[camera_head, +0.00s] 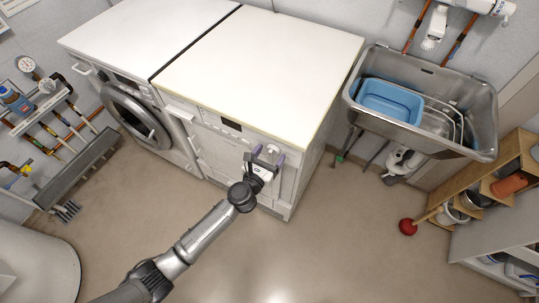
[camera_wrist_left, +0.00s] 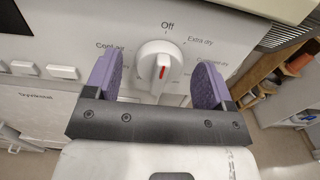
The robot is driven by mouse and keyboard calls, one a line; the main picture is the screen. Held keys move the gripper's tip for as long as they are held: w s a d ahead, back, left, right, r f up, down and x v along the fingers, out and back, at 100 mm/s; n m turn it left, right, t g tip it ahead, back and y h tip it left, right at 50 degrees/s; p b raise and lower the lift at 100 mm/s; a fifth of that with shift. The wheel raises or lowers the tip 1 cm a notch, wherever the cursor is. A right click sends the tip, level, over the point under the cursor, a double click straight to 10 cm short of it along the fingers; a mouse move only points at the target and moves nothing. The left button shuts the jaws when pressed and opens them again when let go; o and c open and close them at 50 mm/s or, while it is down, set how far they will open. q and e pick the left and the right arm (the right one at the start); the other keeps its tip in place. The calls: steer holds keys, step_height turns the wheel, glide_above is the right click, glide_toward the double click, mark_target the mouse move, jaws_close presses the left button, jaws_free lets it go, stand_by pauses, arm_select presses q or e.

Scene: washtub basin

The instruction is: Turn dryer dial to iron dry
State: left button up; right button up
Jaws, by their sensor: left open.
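The dryer (camera_head: 216,158) is the white machine on the right of two side by side in the head view. Its white dial (camera_wrist_left: 158,62), with a red mark on it, shows in the left wrist view. "Off" is printed above the dial, "Extra dry" to its upper right, and a partly readable label to its left. I see no readable iron dry label. My left gripper (camera_head: 267,157) is at the dryer's front panel. In the left wrist view (camera_wrist_left: 156,80), its purple fingers are open on either side of the dial, with gaps visible. My right gripper is not in view.
A front-loading washer (camera_head: 135,115) stands left of the dryer. A steel sink (camera_head: 482,105) holding a blue basin (camera_head: 390,101) is to the right, with pipes below. The floor before the machines is mostly clear.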

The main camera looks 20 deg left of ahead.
arm_select(q)
steer(key=shift+c, duration=0.3)
steer(key=c, duration=0.8)
